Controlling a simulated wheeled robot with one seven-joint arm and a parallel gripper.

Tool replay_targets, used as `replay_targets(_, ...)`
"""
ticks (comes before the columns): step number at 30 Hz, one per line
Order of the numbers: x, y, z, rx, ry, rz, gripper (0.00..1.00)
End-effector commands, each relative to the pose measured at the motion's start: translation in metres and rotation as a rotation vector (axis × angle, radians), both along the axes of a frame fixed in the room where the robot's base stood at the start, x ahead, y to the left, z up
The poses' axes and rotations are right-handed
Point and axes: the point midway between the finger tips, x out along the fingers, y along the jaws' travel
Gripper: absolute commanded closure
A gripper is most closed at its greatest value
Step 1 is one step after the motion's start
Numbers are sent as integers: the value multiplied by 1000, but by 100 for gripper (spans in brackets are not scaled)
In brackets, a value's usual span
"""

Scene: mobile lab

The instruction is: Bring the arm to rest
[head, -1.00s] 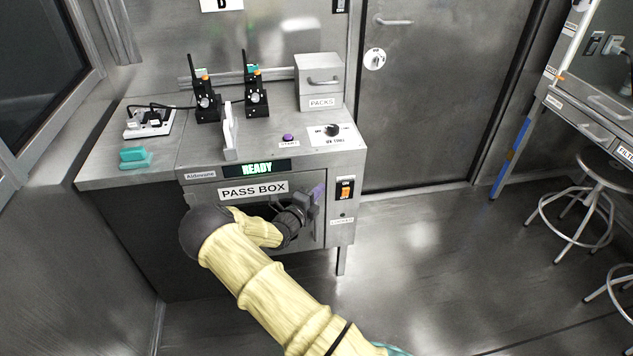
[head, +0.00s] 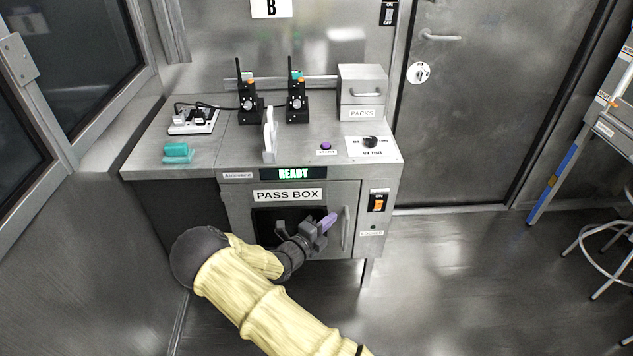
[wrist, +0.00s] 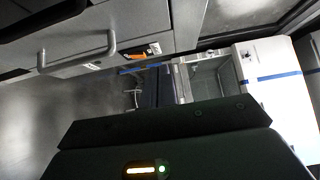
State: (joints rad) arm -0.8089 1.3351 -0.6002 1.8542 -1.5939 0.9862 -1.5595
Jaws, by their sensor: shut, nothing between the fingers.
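My arm, in a pale yellow sleeve, reaches up from the bottom of the head view. My gripper (head: 329,221) is at its end, in front of the pass box (head: 235,205). Its fingers have purple tips, are shut and hold nothing. The gripper overlaps the dark window of the pass box door in the picture, left of the door's upright handle (head: 346,229). I cannot tell how far it is from the door. In the wrist view the fingers do not show clearly; a metal panel with a handle (wrist: 78,52) is at upper left.
On the bench top (head: 215,158) stand two black radios (head: 248,103), a packs box (head: 362,95), a teal object (head: 178,153) and a power strip (head: 193,122). A closed door (head: 490,110) is behind at right. The floor (head: 470,285) right of the box is clear.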

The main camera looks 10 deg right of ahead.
Motion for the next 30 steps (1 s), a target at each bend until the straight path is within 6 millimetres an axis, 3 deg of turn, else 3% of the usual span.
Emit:
replay_targets(5, -2, -7, 1, 17, -9, -21, 100)
replay_targets(10, -23, -29, 8, 184, -105, -160, 100)
replay_targets(15, -68, -58, 15, 487, -319, -437, 100)
replay_targets(19, -104, -68, 20, 706, -516, -668, 100)
replay_targets(23, -137, -68, 27, 894, -730, -900, 100)
replay_targets(30, -185, -50, 48, 1164, -1158, -1332, 100)
